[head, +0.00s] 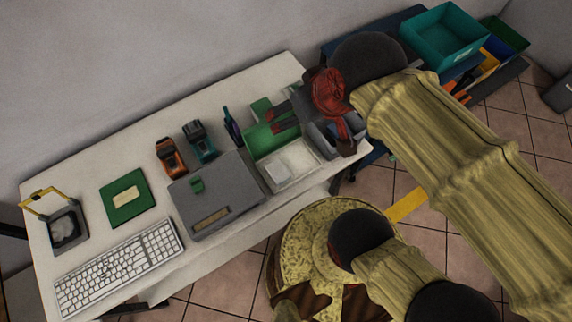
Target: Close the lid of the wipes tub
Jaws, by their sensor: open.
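The wipes tub seems to be the pale box with a white stack inside (290,165), near the right end of the white table. Its green lid (262,139) appears raised at the box's far side. My gripper (274,117) is open, with dark red and grey fingers pointing left. In the picture the fingers overlap the green lid; I cannot tell whether they touch it. The gripper and wrist hide part of the area behind the tub.
A grey box (214,193) stands close left of the tub. A grey container with a raised yellow frame (66,227), a green square (127,197), orange (170,156) and teal (199,143) devices and a keyboard (118,268) lie further left. Teal bin (444,36) stands upper right.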

